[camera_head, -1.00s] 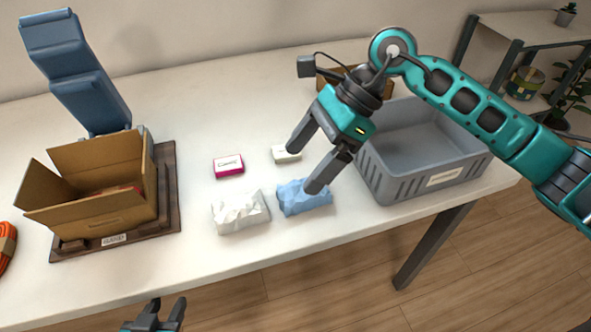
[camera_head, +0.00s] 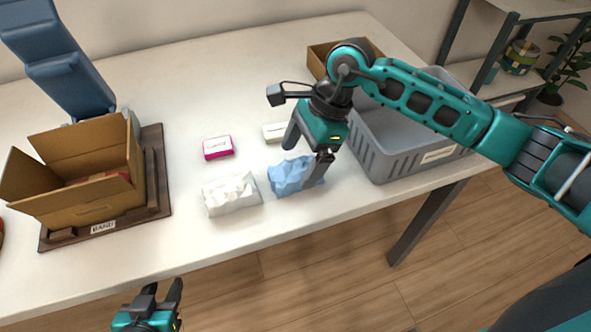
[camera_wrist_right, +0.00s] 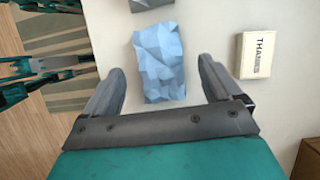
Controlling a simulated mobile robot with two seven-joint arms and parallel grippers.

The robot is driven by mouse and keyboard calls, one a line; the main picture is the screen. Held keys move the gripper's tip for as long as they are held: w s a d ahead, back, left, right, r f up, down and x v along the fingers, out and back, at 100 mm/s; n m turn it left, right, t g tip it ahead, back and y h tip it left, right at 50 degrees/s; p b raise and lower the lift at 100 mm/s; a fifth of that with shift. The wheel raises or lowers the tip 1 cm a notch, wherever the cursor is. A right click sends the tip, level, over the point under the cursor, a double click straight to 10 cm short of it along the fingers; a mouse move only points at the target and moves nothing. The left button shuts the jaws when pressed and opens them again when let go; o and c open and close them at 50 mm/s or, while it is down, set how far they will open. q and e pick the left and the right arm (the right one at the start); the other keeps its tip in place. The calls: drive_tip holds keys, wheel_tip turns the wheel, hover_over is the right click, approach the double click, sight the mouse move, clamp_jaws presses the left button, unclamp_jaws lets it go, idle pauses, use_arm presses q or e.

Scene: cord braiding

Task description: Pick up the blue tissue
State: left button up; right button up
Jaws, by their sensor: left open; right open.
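The blue tissue (camera_head: 291,175) is a crumpled light-blue piece lying on the white table, right of a crumpled white tissue (camera_head: 231,194). My right gripper (camera_head: 308,150) is open above the blue tissue, and one finger covers part of its right side. In the right wrist view the blue tissue (camera_wrist_right: 160,62) lies ahead of and between the two open fingers (camera_wrist_right: 157,88); I see no contact. My left gripper (camera_head: 162,296) is open and empty, low in the head view, in front of the table's front edge.
A pink-sided box (camera_head: 218,148) and a small white box (camera_head: 274,132), marked THANKS in the wrist view (camera_wrist_right: 257,55), lie behind the tissues. A grey crate (camera_head: 396,160) stands right. An open cardboard box (camera_head: 92,205) stands left on a dark board (camera_head: 156,170).

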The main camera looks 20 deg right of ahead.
sight(291, 177)
drive_tip(key=x, duration=0.3)
drive_tip(key=shift+r, duration=0.1)
drive_tip(key=shift+f+b, duration=0.3)
drive_tip(key=shift+b, duration=0.15)
idle(0.3)
drive_tip(key=c, duration=1)
